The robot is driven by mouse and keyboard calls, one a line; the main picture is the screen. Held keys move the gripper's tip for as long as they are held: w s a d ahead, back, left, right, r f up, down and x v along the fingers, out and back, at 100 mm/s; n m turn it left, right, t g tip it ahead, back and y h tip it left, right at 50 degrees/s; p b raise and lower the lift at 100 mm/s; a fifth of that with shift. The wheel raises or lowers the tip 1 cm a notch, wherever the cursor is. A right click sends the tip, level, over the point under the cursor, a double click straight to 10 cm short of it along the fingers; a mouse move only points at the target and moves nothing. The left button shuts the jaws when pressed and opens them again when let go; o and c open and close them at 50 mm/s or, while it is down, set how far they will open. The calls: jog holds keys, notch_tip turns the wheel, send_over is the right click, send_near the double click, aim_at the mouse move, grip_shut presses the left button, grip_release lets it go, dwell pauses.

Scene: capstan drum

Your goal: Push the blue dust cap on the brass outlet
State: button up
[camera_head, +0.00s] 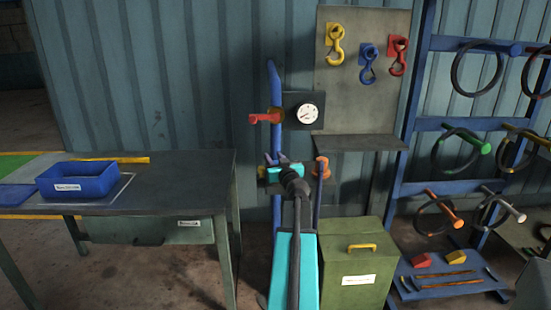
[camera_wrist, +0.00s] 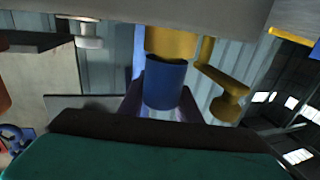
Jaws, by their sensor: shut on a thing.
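The blue dust cap (camera_wrist: 166,84) is a short blue cylinder between the two dark fingers of my gripper (camera_wrist: 163,98) in the wrist view. The gripper is shut on it. The brass outlet (camera_wrist: 172,42) lies directly beyond the cap, in line with it. Their edges meet in the picture; I cannot tell whether the cap is around the outlet's end or just against it. A brass lever (camera_wrist: 228,98) stands beside them at the right. In the head view my gripper (camera_head: 273,161) is at the blue standpipe (camera_head: 275,100), and my arm hides the cap.
A red lever (camera_head: 264,117) and a pressure gauge (camera_head: 307,113) are above my gripper. A workbench (camera_head: 190,175) with a blue bin (camera_head: 78,180) is at left. A green box (camera_head: 345,270) stands at lower right, below a hook board (camera_head: 350,105) and beside a blue rack (camera_head: 412,125).

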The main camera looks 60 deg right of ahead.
jog(key=shift+f+b, duration=0.35)
jog(key=shift+b, duration=0.3)
jog(key=o, duration=1.1)
jog(key=shift+a, duration=0.1)
